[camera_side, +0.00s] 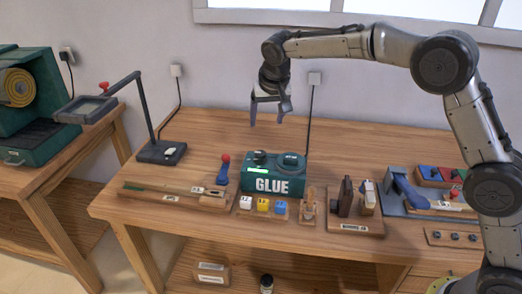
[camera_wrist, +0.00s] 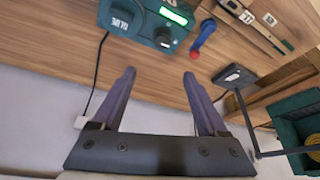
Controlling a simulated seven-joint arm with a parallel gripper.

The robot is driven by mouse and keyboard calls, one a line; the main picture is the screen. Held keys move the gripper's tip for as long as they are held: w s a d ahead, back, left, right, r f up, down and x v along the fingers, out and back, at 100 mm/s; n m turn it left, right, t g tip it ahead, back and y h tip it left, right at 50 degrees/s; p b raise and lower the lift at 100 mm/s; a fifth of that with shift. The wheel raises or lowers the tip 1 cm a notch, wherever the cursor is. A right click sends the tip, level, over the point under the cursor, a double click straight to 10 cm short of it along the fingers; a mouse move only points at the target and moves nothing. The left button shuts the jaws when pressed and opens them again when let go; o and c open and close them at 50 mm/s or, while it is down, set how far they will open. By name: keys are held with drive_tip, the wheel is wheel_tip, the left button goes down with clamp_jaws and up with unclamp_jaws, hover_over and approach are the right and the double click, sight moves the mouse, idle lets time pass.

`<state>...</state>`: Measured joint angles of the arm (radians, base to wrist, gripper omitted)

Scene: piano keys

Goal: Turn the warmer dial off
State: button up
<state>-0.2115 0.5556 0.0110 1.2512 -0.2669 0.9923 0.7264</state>
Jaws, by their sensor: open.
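The teal glue warmer (camera_side: 272,184), lettered GLUE, stands near the middle of the bench. Its dark dial (camera_side: 260,156) is on top at the left, above a lit green display (camera_side: 257,170). A round dark-topped part (camera_side: 292,160) sits to its right. In the wrist view the dial (camera_wrist: 165,38) shows at the warmer's near edge, beside the display (camera_wrist: 173,15). The dial's setting is too small to read. My gripper (camera_side: 267,116) is open and empty, pointing down above the warmer and apart from it. Its two fingers (camera_wrist: 159,73) frame bare bench in the wrist view.
A red-topped blue handle (camera_side: 223,170) stands close left of the warmer. Coloured blocks (camera_side: 263,205) lie in front. A black cord (camera_side: 309,120) runs up the wall behind. Clamps and tools occupy the right.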

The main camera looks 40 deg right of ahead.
sight(261, 153)
drive_tip(key=x, duration=1.5)
drive_tip(key=shift+s+a+f, duration=0.15)
drive_tip(key=shift+s+a, duration=0.2)
drive_tip(key=shift+a, duration=0.05)
clamp_jaws()
